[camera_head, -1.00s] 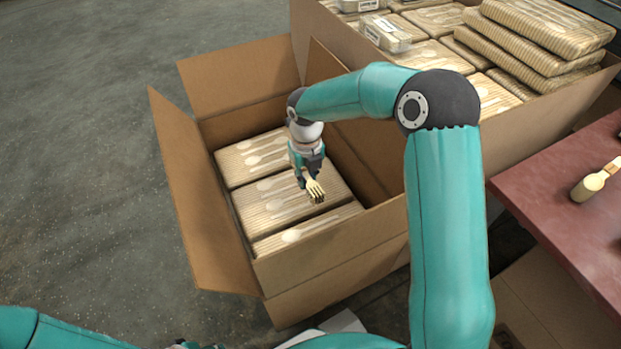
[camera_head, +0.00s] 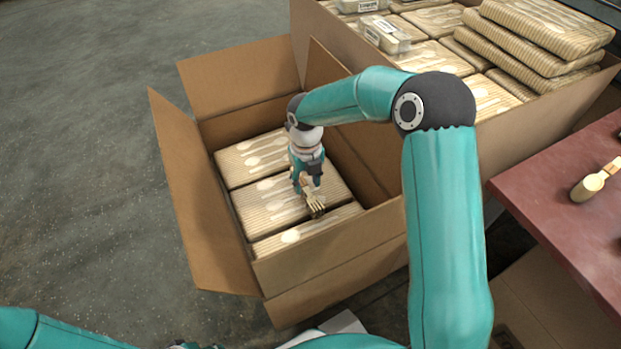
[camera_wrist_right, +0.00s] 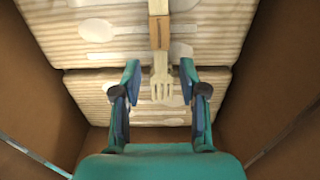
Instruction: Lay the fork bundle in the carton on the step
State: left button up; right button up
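The fork bundle (camera_head: 316,204) is pale wood with a brown band around it. It is inside the open cardboard carton (camera_head: 330,252), over the wrapped packs there. My right gripper (camera_head: 308,186) is inside the carton just above the bundle. In the right wrist view the right gripper (camera_wrist_right: 160,82) has its fingers wide apart, with a gap on both sides of the fork tines (camera_wrist_right: 162,88). The banded part of the bundle (camera_wrist_right: 158,30) extends beyond the fingertips. I cannot tell whether the bundle rests fully flat. My left gripper is not clearly visible.
Wrapped cutlery packs (camera_head: 262,205) fill the carton floor. Its flaps (camera_head: 195,200) stand open. A larger box (camera_head: 540,125) with stacked packs is behind at the right. A red table (camera_head: 560,215) with a wooden spoon bundle (camera_head: 590,186) is at the right.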

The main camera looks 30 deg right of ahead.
aim_at(307, 190)
jog(key=shift+r, duration=0.1)
jog(key=shift+r, duration=0.3)
notch_tip(307, 190, up, 12)
jog(key=p, duration=0.5)
jog(key=shift+r, duration=0.25)
